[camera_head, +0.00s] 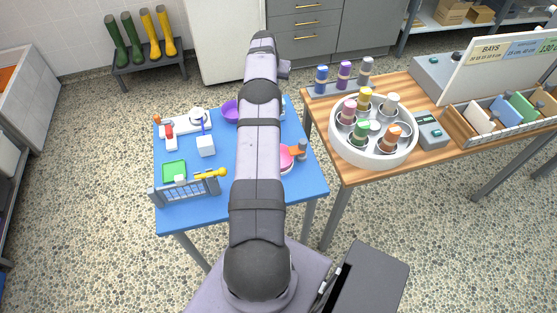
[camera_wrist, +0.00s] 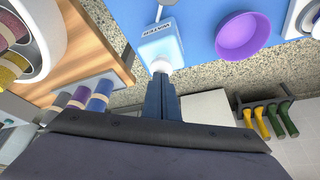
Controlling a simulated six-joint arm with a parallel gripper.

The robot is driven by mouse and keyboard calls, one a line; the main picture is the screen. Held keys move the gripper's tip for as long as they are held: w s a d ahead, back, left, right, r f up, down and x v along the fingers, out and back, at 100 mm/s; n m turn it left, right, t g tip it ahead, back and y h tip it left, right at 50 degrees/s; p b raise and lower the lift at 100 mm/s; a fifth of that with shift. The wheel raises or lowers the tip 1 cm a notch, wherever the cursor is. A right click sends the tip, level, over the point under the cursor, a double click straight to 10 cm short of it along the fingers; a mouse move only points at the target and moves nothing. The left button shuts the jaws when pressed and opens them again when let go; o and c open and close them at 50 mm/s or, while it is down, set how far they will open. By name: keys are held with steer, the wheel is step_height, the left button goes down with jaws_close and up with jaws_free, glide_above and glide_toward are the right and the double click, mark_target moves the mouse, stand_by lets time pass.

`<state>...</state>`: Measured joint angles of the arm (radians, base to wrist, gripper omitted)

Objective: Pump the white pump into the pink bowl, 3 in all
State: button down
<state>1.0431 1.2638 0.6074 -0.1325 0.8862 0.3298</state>
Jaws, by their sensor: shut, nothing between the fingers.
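A pale blue bottle with a printed label (camera_wrist: 160,42) and a white pump head (camera_wrist: 161,66) stands on the blue table in the wrist view. In the head view my arm hides the gripper and nearly all of the bottle. The pink bowl (camera_head: 286,158) shows partly from behind my arm, on the right side of the blue table.
A purple bowl (camera_wrist: 243,35) stands beside the bottle. An orange and grey item (camera_head: 299,150) is by the pink bowl. A white box (camera_head: 205,146), a green tray (camera_head: 174,171) and a grey rack (camera_head: 186,190) are on the left. A wooden table (camera_head: 350,172) with a round carousel (camera_head: 372,150) stands right.

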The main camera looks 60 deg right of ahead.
steer(key=shift+f+b, duration=0.35)
steer(key=shift+f, duration=0.3)
steer(key=shift+r, duration=0.1)
steer(key=shift+r+p, duration=0.65)
steer(key=shift+r, duration=0.45)
steer(key=shift+f, duration=0.25)
steer(key=shift+f+b, duration=0.8)
steer(key=shift+f, duration=0.1)
steer(key=shift+r, duration=0.15)
steer(key=shift+r+p, duration=0.6)
steer(key=shift+r, duration=0.4)
